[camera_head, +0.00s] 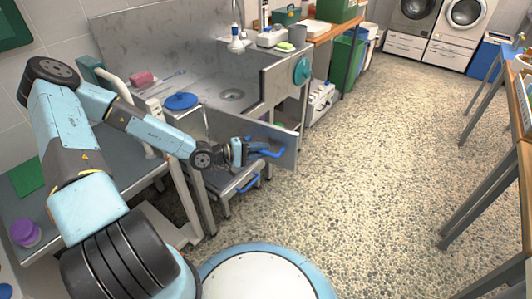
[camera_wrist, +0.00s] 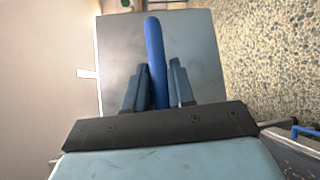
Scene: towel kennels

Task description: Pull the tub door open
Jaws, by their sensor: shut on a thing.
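The tub door (camera_head: 284,149) is a flat grey metal panel at the front of the steel wash tub (camera_head: 150,45). It stands out at an angle from the tub front, with a gap between it and the tub's right front panel. Its blue bar handle (camera_head: 270,153) is on the outer face. My gripper (camera_head: 255,149) is shut on this handle. In the wrist view the blue handle (camera_wrist: 155,55) runs between my two fingers (camera_wrist: 155,88), with the grey door (camera_wrist: 195,40) behind it. The fingers hide part of the handle.
A grey step (camera_head: 232,183) with a blue handle (camera_head: 248,184) sits below the door. A blue-lidded container (camera_head: 182,101) stands left of the tub opening. Open pebbled floor (camera_head: 370,160) lies to the right. A table (camera_head: 490,150) stands at the far right.

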